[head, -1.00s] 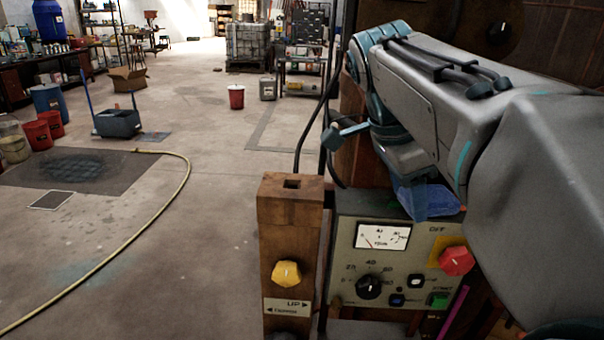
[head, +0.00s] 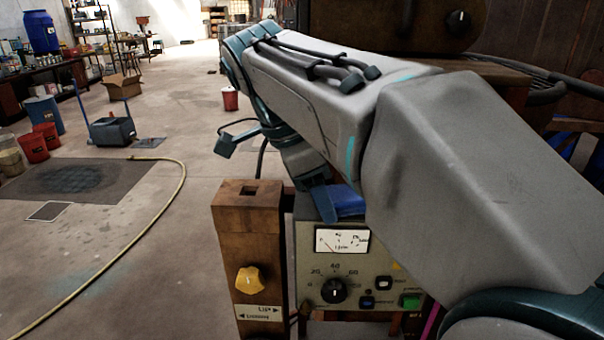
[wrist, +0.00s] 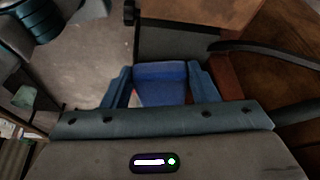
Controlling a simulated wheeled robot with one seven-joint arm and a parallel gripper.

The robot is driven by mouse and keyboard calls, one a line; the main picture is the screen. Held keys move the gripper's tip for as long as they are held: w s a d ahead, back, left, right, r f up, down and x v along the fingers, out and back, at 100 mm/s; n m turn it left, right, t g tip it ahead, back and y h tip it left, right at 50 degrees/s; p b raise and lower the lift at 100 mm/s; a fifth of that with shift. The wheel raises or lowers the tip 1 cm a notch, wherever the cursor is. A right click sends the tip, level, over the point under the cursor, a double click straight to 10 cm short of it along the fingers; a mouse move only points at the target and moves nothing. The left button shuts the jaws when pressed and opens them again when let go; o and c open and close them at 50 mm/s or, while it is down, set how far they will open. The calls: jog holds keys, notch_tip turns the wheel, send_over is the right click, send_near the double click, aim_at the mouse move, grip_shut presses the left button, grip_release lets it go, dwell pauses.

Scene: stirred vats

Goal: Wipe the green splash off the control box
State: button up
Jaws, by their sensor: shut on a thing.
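The control box (head: 312,262) is grey-green, with a white meter (head: 342,240), a black dial and a green button, and stands low in the middle of the head view. My gripper (wrist: 160,84) is shut on a folded blue cloth (wrist: 160,70), which shows between both fingers in the wrist view. In the head view the cloth (head: 348,201) is at the top edge of the box; I cannot tell whether it touches. No green splash can be made out. My arm hides the right part of the box and much of its top.
A wooden post (head: 248,240) with a yellow knob stands just left of the box. Black cables run behind it. A dark brown cabinet (head: 400,30) is behind my arm. Open floor with a yellow hose (head: 180,185) lies to the left.

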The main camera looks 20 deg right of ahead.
aim_at(298, 206)
jog(key=shift+w+a+f+p, duration=0.1)
jog(key=shift+w+a+p, duration=0.3)
jog(key=shift+a, duration=0.65)
jog(key=shift+w+a+f+p, duration=0.1)
jog(key=shift+w+a, duration=0.45)
jog(key=shift+a, duration=0.45)
jog(key=shift+d, duration=0.1)
jog(key=shift+r+p, duration=0.55)
jog(key=shift+r, duration=0.15)
notch_tip(298, 206, up, 5)
jog(key=p, duration=0.4)
jog(key=shift+d, duration=0.1)
notch_tip(298, 206, up, 3)
jog(key=shift+p, duration=1.2)
jog(key=shift+s, duration=0.15)
